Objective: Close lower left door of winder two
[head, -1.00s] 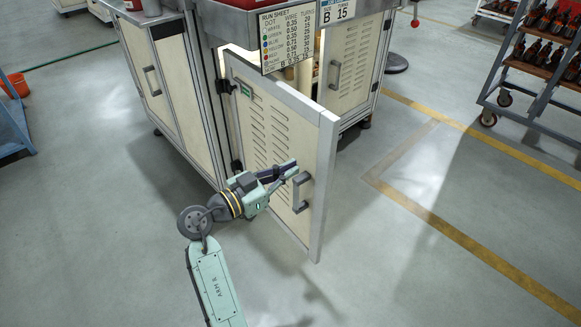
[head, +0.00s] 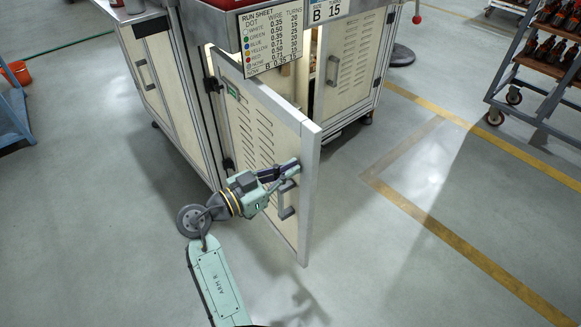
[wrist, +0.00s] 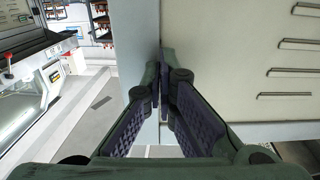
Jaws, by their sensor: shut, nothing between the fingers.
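The door (head: 265,135) is a cream louvred panel with a grey frame, hinged on its left side and standing wide open toward me. Its dark bar handle (head: 287,199) is near the free edge. My gripper (head: 296,165) is at the door's outer face, just above the handle, with its tips near the free edge. I cannot tell whether it touches. In the wrist view my gripper (wrist: 164,60) has its fingertips together and empty, beside the door's frame edge (wrist: 181,30). The louvre slots (wrist: 295,70) show to the right.
The winder's right door (head: 350,68) and side panel (head: 165,95) appear shut. A run sheet (head: 272,42) hangs above the open door. A cart (head: 535,105) stands at right. The floor in front and to the right is clear.

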